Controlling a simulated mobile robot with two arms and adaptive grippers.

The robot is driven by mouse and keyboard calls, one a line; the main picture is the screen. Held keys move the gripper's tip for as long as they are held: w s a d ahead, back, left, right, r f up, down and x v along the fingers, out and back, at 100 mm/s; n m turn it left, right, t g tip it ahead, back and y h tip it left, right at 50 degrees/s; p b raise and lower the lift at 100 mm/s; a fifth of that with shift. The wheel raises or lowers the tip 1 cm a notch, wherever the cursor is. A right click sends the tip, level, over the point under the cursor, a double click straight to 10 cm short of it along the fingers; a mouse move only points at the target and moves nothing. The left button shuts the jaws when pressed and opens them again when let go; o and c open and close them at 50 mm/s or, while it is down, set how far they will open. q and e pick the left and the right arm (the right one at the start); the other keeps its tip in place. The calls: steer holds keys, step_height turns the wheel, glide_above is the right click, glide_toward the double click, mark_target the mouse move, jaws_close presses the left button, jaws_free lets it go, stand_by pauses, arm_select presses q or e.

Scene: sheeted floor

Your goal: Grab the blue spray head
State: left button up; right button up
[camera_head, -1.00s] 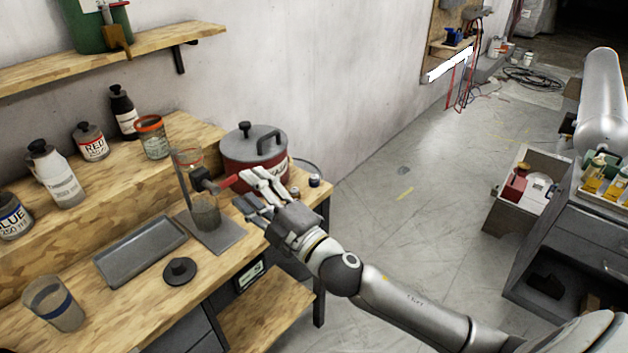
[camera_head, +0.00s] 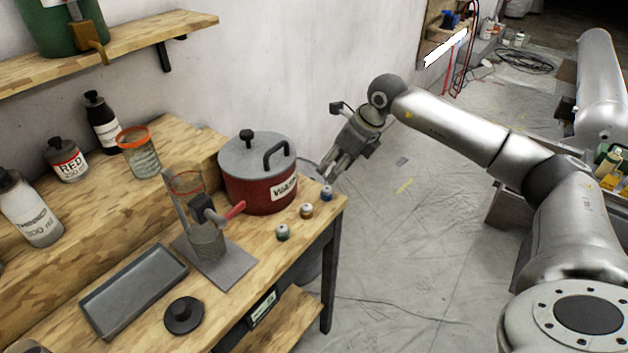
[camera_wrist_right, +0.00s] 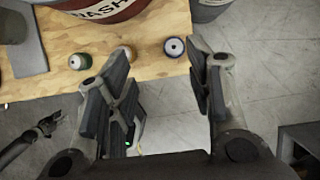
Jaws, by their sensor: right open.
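The blue spray head (camera_head: 327,193) is a small round piece with a pale top and a blue band. It sits at the right edge of the wooden workbench (camera_head: 222,292), beside the red pot. In the right wrist view the blue spray head (camera_wrist_right: 174,47) shows between the spread fingers, ahead of their tips. My right gripper (camera_head: 334,172) is open and empty, pointing down just beyond the bench edge, close to the blue piece and apart from it. It also shows in the right wrist view (camera_wrist_right: 162,62). My left gripper is not visible in the head view.
An orange-brown piece (camera_head: 306,210) and a green piece (camera_head: 282,232) stand in a row with the blue one. The red lidded pot (camera_head: 258,180) is close behind.

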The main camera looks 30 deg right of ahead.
steer(key=d, duration=0.2)
steer(key=p, duration=0.1)
glide_above(327, 188)
steer(key=s+d, duration=0.1)
steer(key=s, duration=0.1)
steer(key=shift+h, duration=0.4)
step_height(327, 188, down, 4)
steer(key=shift+s+d+f, duration=0.1)
steer(key=shift+s+d, duration=0.05)
steer(key=shift+w+f+p, duration=0.2)
steer(key=shift+p, duration=0.1)
steer(key=shift+w+f+p, duration=0.1)
steer(key=shift+f+p, duration=0.2)
steer(key=shift+f, duration=0.05)
steer(key=f, duration=0.1)
steer(key=f+p, duration=0.1)
steer(key=a+f, duration=0.1)
steer(key=shift+w+f, duration=0.1)
steer(key=shift+w, duration=0.25)
steer(key=shift+w+f+p, duration=0.2)
steer(key=shift+f+p, duration=0.1)
steer(key=shift+f, duration=0.15)
steer(key=c, duration=0.4)
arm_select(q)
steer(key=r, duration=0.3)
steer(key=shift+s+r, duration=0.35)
arm_select(e)
steer(key=c, duration=0.6)
